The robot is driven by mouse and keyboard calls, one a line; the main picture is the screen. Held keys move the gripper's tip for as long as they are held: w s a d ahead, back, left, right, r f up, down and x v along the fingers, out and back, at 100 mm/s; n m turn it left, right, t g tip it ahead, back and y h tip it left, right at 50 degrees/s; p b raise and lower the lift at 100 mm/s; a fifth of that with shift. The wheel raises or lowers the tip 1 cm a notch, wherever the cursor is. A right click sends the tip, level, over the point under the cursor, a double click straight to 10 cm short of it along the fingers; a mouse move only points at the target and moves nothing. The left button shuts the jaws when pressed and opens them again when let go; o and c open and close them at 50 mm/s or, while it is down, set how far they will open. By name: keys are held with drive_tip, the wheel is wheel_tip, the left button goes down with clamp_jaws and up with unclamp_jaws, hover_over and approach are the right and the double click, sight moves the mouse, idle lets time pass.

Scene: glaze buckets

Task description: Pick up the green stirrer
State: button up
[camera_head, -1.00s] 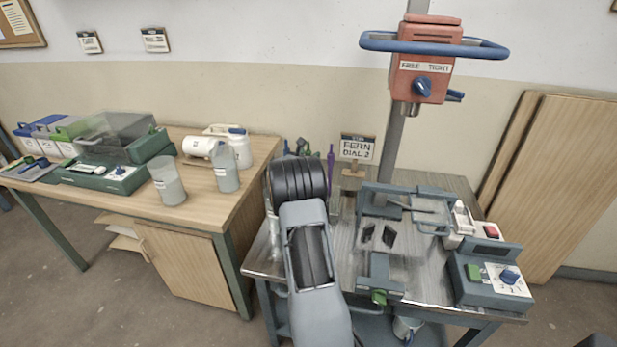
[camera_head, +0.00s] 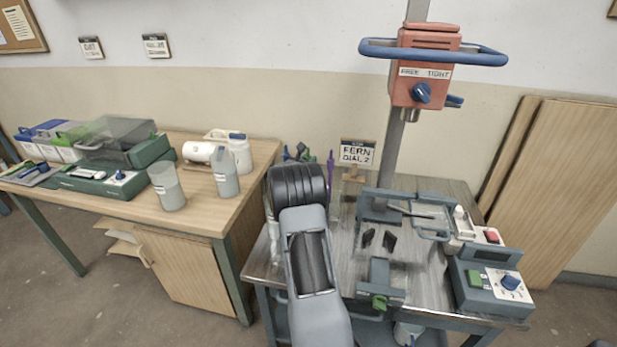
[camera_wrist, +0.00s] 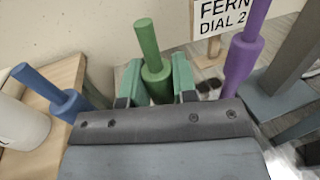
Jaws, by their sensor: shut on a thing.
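The green stirrer (camera_wrist: 150,45) stands upright between the two green fingers of my gripper (camera_wrist: 157,76) in the wrist view. The fingers are closed on its thick collar, and its thinner shaft sticks up above them. Its lower end is hidden behind the gripper body. A blue stirrer (camera_wrist: 50,92) stands to the left, and a purple stirrer (camera_wrist: 247,45) to the right, both apart from the fingers. In the head view, my arm hides the gripper, while the purple stirrer (camera_head: 330,168) shows behind it.
A sign reading "FERN DIAL 2" (camera_head: 357,152) stands behind the purple stirrer. A grey post with a red mixer head (camera_head: 424,68) rises to the right. A wooden bench (camera_head: 225,190) with bottles (camera_head: 226,172) is on the left.

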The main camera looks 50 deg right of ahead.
wheel_tip(320, 180, up, 10)
drive_tip(key=shift+r, duration=0.1)
wheel_tip(320, 180, up, 8)
drive_tip(key=p, duration=0.6)
drive_tip(key=shift+r, duration=0.25)
idle(0.5)
